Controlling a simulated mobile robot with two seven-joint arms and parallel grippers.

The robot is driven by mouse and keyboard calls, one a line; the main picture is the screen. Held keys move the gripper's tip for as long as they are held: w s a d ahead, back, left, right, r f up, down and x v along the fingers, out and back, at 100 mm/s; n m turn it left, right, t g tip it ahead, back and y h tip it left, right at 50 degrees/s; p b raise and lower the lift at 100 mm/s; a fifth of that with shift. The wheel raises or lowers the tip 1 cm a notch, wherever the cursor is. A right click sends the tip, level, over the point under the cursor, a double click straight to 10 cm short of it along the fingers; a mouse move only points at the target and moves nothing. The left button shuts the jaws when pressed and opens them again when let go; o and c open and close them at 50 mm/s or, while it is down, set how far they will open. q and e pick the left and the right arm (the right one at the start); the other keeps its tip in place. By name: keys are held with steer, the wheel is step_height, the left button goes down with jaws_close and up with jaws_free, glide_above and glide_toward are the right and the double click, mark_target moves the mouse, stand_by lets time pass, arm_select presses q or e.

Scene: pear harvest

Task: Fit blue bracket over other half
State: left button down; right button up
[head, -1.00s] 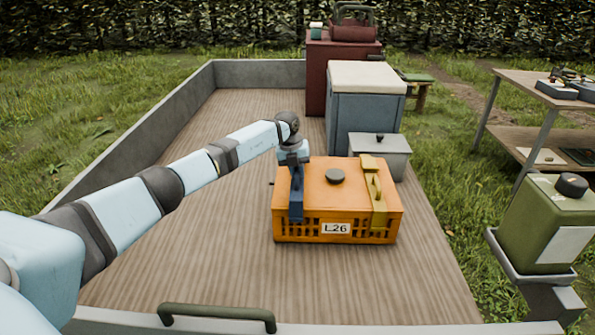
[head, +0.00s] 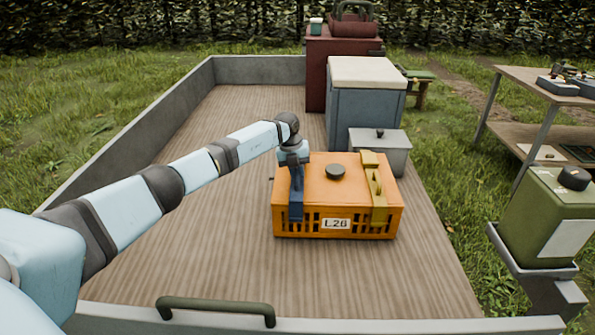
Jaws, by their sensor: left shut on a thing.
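An orange crate (head: 318,192) with a lid and an L26 label stands on the wooden trailer bed. A blue bracket (head: 296,205) lies over the left part of the crate, its lower end hanging down the front face. A yellow bracket (head: 378,205) with a raised handle sits over the crate's right part. My left gripper (head: 296,168) is above the blue bracket and shut on it, at the crate's left end. The fingertips are small and partly hidden. Whether the bracket's far end is seated cannot be told. My right gripper is not in view.
A grey lidded box (head: 385,155), a blue-grey cabinet (head: 362,115) and a dark red cabinet (head: 335,75) stand behind the crate. A green canister (head: 545,215) is at the right. The bed left of the crate is clear.

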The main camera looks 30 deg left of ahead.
arm_select(q)
steer(key=shift+f+b, duration=0.3)
steer(key=shift+f, duration=0.3)
steer(key=c, duration=1)
jaws_free()
